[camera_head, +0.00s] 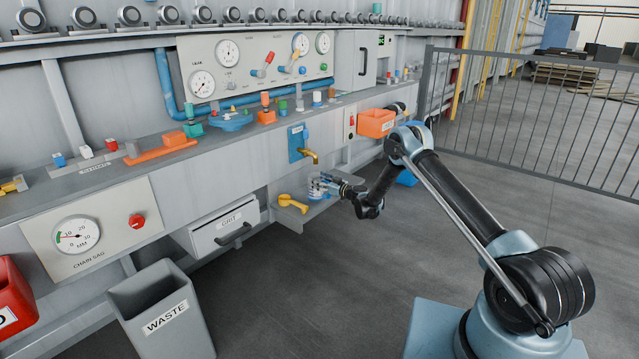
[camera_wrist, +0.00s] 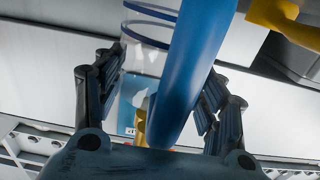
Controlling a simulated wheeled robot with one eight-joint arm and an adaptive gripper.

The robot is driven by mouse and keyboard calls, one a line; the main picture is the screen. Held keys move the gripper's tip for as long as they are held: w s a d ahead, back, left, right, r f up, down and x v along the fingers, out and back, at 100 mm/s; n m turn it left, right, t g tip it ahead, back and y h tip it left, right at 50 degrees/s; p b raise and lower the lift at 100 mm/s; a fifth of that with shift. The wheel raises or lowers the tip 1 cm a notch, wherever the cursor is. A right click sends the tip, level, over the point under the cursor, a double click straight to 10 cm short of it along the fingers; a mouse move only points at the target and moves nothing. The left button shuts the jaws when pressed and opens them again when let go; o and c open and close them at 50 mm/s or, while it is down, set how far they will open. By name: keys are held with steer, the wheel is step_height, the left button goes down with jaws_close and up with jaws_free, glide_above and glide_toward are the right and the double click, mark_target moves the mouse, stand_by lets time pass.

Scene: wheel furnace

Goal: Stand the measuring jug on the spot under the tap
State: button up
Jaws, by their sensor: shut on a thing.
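The measuring jug (camera_head: 315,187) is clear with blue bands and sits at the small shelf under the tap. In the wrist view its blue handle (camera_wrist: 196,60) runs between my fingers, and its clear body with blue rings (camera_wrist: 146,34) is behind. My gripper (camera_head: 335,187) is shut on the jug; its fingers also flank the handle in the wrist view (camera_wrist: 165,75). The brass tap (camera_head: 310,155) sticks out of a blue plate (camera_head: 296,140) just above the jug. I cannot tell whether the jug's base touches the shelf. The spot itself is hidden.
A yellow scoop-like thing (camera_head: 291,203) lies on the shelf (camera_head: 312,215) left of the jug. A drawer marked GRIT (camera_head: 224,229) is to the left. A waste bin (camera_head: 162,312) stands at front left. The floor between is clear.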

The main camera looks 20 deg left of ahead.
steer(key=shift+f, duration=0.35)
steer(key=o, duration=1.3)
steer(key=shift+c, duration=0.2)
steer(key=shift+o, duration=0.9)
steer(key=shift+d, duration=0.1)
steer(key=v, duration=1.4)
steer(key=shift+r, duration=0.15)
